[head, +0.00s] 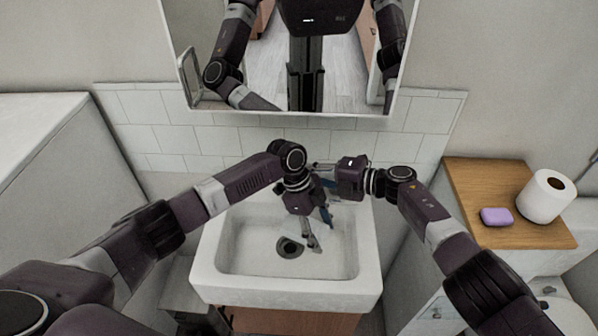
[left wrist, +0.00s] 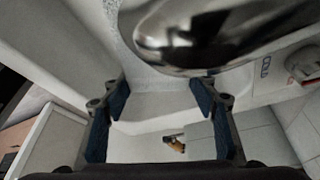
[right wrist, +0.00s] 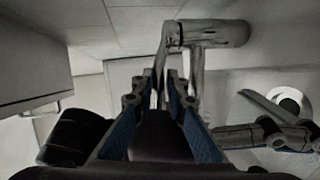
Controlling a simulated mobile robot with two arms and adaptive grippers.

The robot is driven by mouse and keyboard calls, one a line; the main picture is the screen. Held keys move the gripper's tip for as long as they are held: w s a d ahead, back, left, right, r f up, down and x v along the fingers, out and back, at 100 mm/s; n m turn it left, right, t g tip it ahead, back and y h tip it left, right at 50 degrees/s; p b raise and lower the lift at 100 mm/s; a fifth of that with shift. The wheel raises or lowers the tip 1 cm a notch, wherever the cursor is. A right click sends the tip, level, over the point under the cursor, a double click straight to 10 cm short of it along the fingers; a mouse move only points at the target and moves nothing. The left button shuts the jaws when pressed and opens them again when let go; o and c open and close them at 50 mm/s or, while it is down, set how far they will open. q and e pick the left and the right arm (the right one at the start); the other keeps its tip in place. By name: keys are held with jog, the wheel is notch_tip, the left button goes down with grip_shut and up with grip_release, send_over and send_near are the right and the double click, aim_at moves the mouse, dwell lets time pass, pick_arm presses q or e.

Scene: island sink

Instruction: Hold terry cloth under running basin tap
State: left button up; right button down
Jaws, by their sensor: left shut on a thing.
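My left gripper (head: 311,236) points down over the white basin (head: 240,268), close to the drain. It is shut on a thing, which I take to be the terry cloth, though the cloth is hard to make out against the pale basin. In the left wrist view my left fingers (left wrist: 160,95) lie below the chrome tap spout (left wrist: 205,35). My right gripper (right wrist: 166,85) is at the tap (right wrist: 210,33), its fingertips close to either side of the thin lever. I cannot tell whether they touch it. No water stream can be made out.
A wooden shelf (head: 490,172) on the right carries a purple soap (head: 496,216) and a toilet roll (head: 547,196). A mirror (head: 345,102) hangs above the tiled splashback. Both wrists are close together above the rear of the basin. The basin's left side is clear.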

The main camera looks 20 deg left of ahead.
dwell(0.3)
jog(key=shift+w+r+m+g, duration=0.15)
jog(key=shift+r+m+g, duration=0.2)
jog(key=shift+m, duration=0.15)
jog(key=c, duration=1.9)
grip_release()
jog(key=shift+c, duration=0.2)
jog(key=shift+d, duration=0.1)
jog(key=v, duration=1.1)
jog(key=shift+d+r, duration=0.3)
jog(key=shift+r, duration=0.05)
